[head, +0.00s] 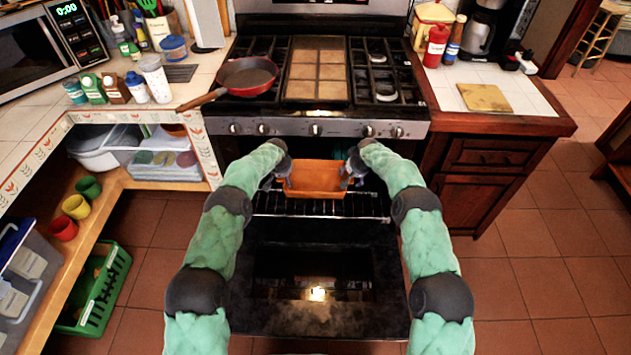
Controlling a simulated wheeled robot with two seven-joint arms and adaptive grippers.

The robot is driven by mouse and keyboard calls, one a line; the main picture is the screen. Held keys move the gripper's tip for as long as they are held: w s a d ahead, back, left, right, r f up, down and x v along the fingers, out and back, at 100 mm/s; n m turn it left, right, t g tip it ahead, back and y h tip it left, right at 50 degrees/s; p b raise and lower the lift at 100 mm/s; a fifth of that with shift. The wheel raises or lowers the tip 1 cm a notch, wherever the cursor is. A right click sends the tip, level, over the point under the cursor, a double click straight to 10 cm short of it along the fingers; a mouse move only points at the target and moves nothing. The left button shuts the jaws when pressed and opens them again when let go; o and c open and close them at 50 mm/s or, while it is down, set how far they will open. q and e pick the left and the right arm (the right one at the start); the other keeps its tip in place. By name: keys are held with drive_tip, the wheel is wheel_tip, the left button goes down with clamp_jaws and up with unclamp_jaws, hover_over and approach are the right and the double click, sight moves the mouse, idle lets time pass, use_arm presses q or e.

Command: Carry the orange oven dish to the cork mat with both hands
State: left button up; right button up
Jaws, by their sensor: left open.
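The orange oven dish (314,180) sits on the wire rack of the open oven, below the stove front. My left gripper (284,182) is open at the dish's left end. My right gripper (350,180) is at the dish's right end; its fingers are small and partly hidden, and I cannot tell whether they are open or touching the dish. The cork mat (484,97) lies flat and bare on the white-tiled counter to the right of the stove.
The oven door (250,310) hangs open below the rack (320,205). A red pan (247,76) stands on the stove, its handle over the left counter. A red bottle (436,46) and a coffee maker (481,36) stand behind the mat. The floor at right is clear.

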use_arm(q)
drive_tip(key=shift+w+f, duration=0.25)
drive_tip(key=shift+f, duration=0.3)
use_arm(e)
drive_tip(key=shift+w+f, duration=0.2)
drive_tip(key=shift+f, duration=0.35)
use_arm(q)
clamp_jaws()
use_arm(e)
clamp_jaws()
use_arm(q)
drive_tip(key=shift+r, duration=0.2)
use_arm(e)
drive_tip(key=shift+w+r, duration=0.1)
drive_tip(key=shift+r, duration=0.1)
